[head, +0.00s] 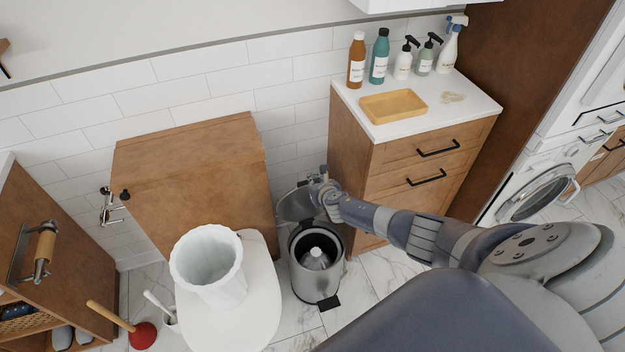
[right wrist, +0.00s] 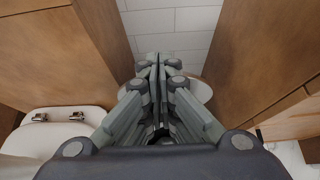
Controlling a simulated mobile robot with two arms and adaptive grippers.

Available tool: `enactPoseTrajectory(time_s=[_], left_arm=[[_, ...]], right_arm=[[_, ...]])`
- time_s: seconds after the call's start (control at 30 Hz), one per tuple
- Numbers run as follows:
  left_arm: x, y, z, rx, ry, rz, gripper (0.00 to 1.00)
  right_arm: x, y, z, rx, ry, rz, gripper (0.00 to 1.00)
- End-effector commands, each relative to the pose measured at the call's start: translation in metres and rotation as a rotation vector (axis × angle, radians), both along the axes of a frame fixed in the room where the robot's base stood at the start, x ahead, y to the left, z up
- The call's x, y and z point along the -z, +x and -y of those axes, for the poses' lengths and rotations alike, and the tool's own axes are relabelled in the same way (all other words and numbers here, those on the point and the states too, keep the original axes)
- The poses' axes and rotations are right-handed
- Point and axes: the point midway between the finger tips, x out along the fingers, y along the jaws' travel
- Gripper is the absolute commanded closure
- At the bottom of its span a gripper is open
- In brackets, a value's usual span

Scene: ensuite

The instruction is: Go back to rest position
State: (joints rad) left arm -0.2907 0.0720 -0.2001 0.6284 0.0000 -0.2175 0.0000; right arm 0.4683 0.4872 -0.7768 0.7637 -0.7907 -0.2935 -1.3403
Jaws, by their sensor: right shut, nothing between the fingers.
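My right arm reaches in from the right side of the head view. Its gripper (head: 318,177) is above the back of a small pedal bin (head: 315,275), close to the raised lid (head: 295,205); I cannot tell if they touch. In the right wrist view the gripper's fingers (right wrist: 158,64) are together, with nothing between them. The bin stands open on the floor, and a pale bottle-like object (head: 317,259) shows inside it. My left gripper is in neither view.
A wooden drawer cabinet (head: 385,180) stands right of the bin, with several bottles and a yellow tray (head: 394,106) on top. The toilet (head: 255,300) with a white fluted container (head: 208,262) is to the left. A red plunger (head: 142,335) stands at lower left.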

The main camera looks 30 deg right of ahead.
Motion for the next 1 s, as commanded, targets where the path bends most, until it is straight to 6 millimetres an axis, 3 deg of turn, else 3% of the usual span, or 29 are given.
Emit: enactPoseTrajectory(time_s=[0.1,0.37,0.47,0.57,0.67,0.77,1.0], left_arm=[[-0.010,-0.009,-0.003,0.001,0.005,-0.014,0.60],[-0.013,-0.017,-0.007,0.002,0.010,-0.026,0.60],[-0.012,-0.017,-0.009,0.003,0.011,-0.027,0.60],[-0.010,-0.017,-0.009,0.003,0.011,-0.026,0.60],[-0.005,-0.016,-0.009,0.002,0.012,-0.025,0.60],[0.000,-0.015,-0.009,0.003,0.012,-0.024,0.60],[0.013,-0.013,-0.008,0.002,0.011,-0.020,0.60]], right_arm=[[-0.012,-0.004,0.000,-0.001,-0.001,-0.001,1.00],[-0.016,-0.005,-0.001,0.000,0.000,-0.001,1.00],[-0.014,-0.007,-0.001,0.004,0.005,-0.003,1.00],[0.003,-0.019,-0.006,0.042,0.068,-0.018,1.00],[0.043,-0.049,-0.015,0.149,0.225,-0.051,1.00],[0.096,-0.097,-0.030,0.328,0.450,-0.094,1.00],[0.209,-0.239,-0.069,0.882,0.953,-0.174,1.00]])
